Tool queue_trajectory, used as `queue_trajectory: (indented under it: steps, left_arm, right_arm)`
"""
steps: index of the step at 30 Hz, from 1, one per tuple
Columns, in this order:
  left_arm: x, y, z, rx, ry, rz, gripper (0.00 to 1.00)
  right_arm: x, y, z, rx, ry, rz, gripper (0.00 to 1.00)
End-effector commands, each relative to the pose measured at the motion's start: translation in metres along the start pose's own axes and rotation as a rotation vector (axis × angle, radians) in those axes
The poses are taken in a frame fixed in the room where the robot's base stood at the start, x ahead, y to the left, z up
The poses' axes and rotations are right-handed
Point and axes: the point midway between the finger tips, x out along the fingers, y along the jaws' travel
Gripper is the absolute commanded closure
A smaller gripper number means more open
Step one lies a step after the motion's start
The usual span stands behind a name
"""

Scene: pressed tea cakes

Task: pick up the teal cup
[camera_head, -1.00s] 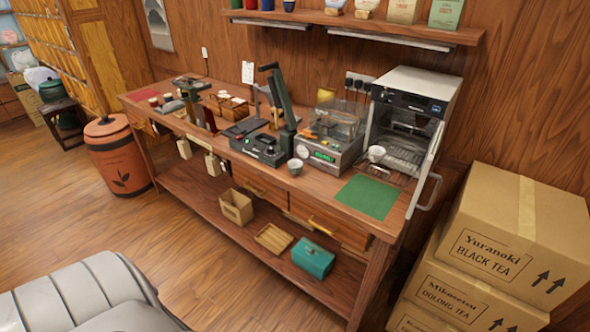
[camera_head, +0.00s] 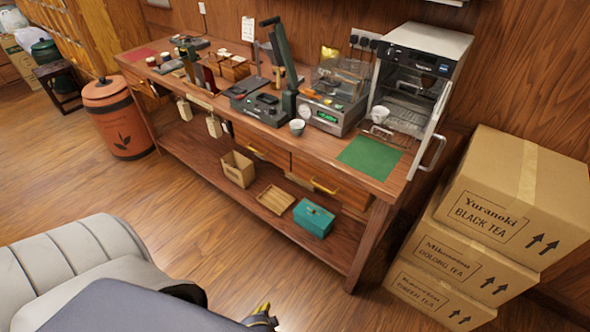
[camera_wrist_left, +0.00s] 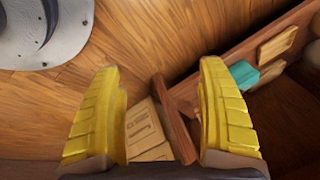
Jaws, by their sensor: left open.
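A small pale grey-green cup (camera_head: 297,127) stands upright near the front edge of the wooden workbench (camera_head: 335,185), left of the green mat. A paler, whitish cup (camera_head: 380,114) stands further right, in front of the open oven-like cabinet. I cannot tell for sure which cup counts as teal. My left gripper (camera_head: 262,316) shows at the bottom edge of the head view, low and well short of the bench. In the left wrist view its two yellow fingers (camera_wrist_left: 160,70) are wide apart with nothing between them. No cup shows in the wrist view. My right gripper is not in view.
A green mat (camera_head: 369,158) lies on the bench's right end. The cabinet (camera_head: 418,80) has its door open toward the front. The lower shelf holds a teal box (camera_head: 313,218), also in the wrist view (camera_wrist_left: 243,75). Cartons (camera_head: 510,200) stand at the right. Open floor lies before the bench.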

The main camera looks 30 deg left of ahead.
Motion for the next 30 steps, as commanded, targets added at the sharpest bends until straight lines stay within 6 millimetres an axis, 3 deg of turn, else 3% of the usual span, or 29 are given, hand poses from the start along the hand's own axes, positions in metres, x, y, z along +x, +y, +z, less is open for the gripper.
queue_trajectory:
  steps: [3, 9, 17, 21, 30]
  left_arm:
    - [-0.04, -0.032, -0.029, 0.029, 0.026, -0.061, 0.25]
    - [-0.11, -0.084, -0.065, 0.054, 0.054, -0.162, 0.25]
    - [-0.183, -0.145, -0.1, 0.018, 0.105, -0.277, 0.25]
    - [-0.223, -0.192, -0.129, -0.058, 0.169, -0.349, 0.25]
    - [-0.266, -0.281, -0.192, -0.286, 0.352, -0.428, 0.25]
  right_arm:
    - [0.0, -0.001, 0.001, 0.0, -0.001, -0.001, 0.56]
    - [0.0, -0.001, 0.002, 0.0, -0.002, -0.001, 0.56]
    - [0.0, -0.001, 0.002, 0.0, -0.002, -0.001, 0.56]
    - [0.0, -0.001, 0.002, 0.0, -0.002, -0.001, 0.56]
    - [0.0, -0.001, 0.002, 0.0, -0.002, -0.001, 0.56]
